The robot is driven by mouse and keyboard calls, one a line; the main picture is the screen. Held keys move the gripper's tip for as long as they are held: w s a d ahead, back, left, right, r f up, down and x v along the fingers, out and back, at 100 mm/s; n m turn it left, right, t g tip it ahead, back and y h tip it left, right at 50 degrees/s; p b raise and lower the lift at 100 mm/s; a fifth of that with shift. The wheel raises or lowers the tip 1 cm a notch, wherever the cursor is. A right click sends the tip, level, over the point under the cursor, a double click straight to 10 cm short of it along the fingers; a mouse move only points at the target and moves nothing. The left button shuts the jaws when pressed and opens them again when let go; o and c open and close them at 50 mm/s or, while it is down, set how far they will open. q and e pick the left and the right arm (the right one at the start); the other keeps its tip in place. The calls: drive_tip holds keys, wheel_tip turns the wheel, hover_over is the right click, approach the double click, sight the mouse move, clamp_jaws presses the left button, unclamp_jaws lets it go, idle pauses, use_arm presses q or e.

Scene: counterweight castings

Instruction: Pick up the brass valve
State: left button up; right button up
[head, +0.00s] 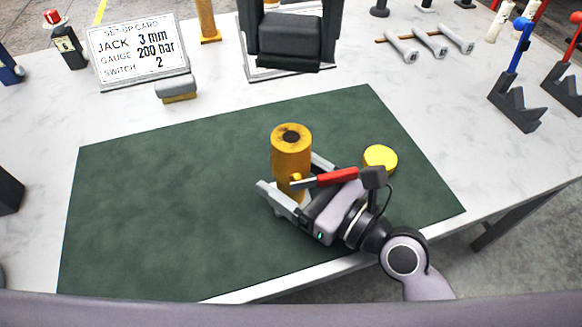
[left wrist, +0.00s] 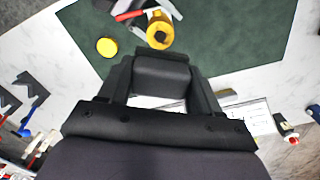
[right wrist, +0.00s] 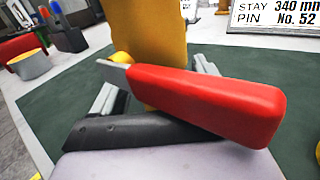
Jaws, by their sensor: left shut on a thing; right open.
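The brass valve (head: 296,182) sits low on the near side of a yellow cylinder (head: 291,155) that stands upright on the green mat. Its red lever handle (head: 332,177) points right, over my right gripper (head: 290,175). The right gripper is open, one finger on each side of the valve and the cylinder's lower part; I cannot tell whether they touch. In the right wrist view the red handle (right wrist: 205,100) hides much of the valve (right wrist: 122,57). My left gripper (left wrist: 160,78), above the far side of the table, has its dark fingers shut on a dark block (head: 290,40).
A round yellow disc (head: 380,157) lies on the mat (head: 150,200) right of the cylinder. A set-up card (head: 138,50), a grey-and-tan block (head: 177,88), grey rods (head: 430,43) and dark notched stands (head: 517,105) are around the mat. The mat's left half is clear.

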sight(307, 172)
drive_tip(key=shift+c, duration=0.2)
clamp_jaws()
drive_tip(key=shift+r, duration=0.15)
use_arm(q)
drive_tip(key=shift+r, duration=0.15)
